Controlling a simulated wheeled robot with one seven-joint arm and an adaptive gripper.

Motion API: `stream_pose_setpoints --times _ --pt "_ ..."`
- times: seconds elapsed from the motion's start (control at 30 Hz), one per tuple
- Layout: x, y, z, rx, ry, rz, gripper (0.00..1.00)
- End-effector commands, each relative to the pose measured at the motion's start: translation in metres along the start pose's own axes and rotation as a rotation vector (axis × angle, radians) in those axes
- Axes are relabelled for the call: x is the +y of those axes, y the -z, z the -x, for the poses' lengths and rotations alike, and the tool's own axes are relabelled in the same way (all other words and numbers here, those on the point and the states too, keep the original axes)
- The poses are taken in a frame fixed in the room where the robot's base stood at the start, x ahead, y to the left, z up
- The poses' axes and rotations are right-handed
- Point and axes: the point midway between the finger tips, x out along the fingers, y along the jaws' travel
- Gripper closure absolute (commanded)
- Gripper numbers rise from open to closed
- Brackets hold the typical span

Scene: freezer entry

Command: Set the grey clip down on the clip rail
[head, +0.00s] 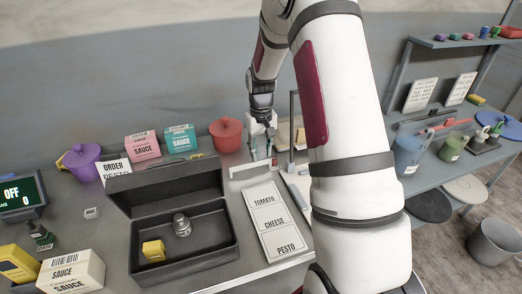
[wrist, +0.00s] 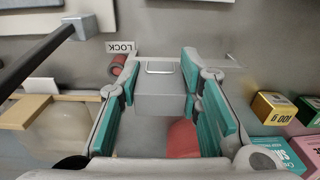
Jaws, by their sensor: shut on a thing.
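My gripper (head: 272,152) is low over the back of the counter, pointing down. In the wrist view, its teal-padded fingers (wrist: 164,98) are closed on the grey clip (wrist: 160,103), a blocky grey piece with a thin wire loop at its upper edge. The fingers hide the clip's sides, and it is too small to make out in the head view. A low pale strip (head: 249,171) lies just in front of the gripper and may be the clip rail; I cannot tell whether the clip touches it.
A thin upright post (head: 292,120) stands close right of the gripper. A red pot (head: 227,136) and a teal sauce box (head: 181,139) stand to the left. A label card (head: 272,218) and an open black case (head: 212,262) lie in front. A LOCK tag (wrist: 120,47) is near the fingers.

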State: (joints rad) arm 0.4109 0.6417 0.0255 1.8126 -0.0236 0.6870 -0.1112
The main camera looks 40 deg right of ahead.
Motion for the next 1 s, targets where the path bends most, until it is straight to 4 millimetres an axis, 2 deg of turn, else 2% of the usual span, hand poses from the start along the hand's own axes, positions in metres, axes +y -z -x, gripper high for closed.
stream_pose_setpoints --times 0.57,1.0 --pt "0.0 0.0 -0.001 0.0 0.0 0.0 0.87" --pt "0.0 0.0 -0.01 -0.001 0.0 0.0 0.87"
